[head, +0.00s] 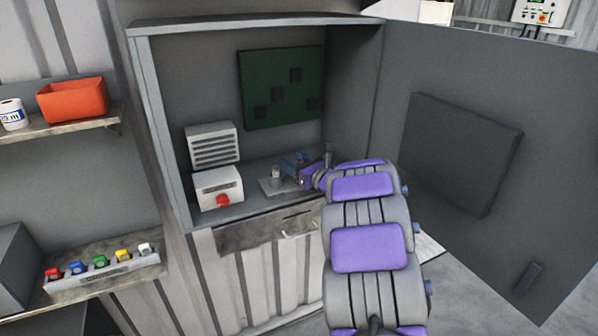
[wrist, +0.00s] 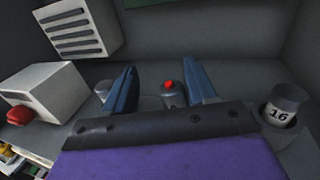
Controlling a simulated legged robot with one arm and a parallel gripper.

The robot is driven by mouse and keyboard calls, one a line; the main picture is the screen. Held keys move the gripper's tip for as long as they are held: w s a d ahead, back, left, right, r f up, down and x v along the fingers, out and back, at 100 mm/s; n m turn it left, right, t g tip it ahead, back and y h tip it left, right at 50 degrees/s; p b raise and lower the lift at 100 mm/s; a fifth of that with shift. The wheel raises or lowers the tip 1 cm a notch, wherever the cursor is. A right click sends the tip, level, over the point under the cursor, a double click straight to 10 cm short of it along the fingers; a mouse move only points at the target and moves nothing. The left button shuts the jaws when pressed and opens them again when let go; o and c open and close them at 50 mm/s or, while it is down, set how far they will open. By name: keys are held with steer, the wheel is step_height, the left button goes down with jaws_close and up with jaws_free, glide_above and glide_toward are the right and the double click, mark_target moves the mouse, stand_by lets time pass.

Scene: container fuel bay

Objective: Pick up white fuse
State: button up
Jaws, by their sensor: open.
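The white fuse (head: 145,249) stands at the right end of a rack (head: 100,275) on the lower left shelf, outside the cabinet. Beside it in the row are yellow, green, blue and red fuses. My gripper (head: 291,166) is inside the open cabinet, well to the right of the rack and apart from the white fuse. In the wrist view my gripper (wrist: 161,82) is open, its two blue fingers spread. A small grey post with a red top (wrist: 170,92) shows between the fingers; I cannot tell whether it is touched. I cannot make out the white fuse in the wrist view.
A grey cylinder marked 16 (wrist: 287,103) stands right of the fingers. A white box with a red knob (head: 218,187) and a vented box (head: 211,145) are at the cabinet's left. The open door (head: 470,160) stands right. An orange bin (head: 73,99) is on the upper shelf.

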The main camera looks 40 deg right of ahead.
steer(key=shift+w, duration=0.25)
steer(key=shift+d, duration=0.2)
steer(key=shift+w+d+f, duration=0.1)
steer(key=shift+d+f, duration=0.1)
steer(key=shift+d, duration=0.4)
steer(key=shift+d+f, duration=0.15)
steer(key=shift+d, duration=0.8)
steer(key=shift+c, duration=1.4)
steer(key=a, duration=0.2)
steer(key=shift+a+r, duration=0.2)
steer(key=shift+a, duration=0.1)
steer(key=c, duration=0.5)
steer(key=shift+d, duration=0.2)
jaws_close()
steer(key=shift+d+f, duration=0.15)
steer(key=shift+d, duration=0.3)
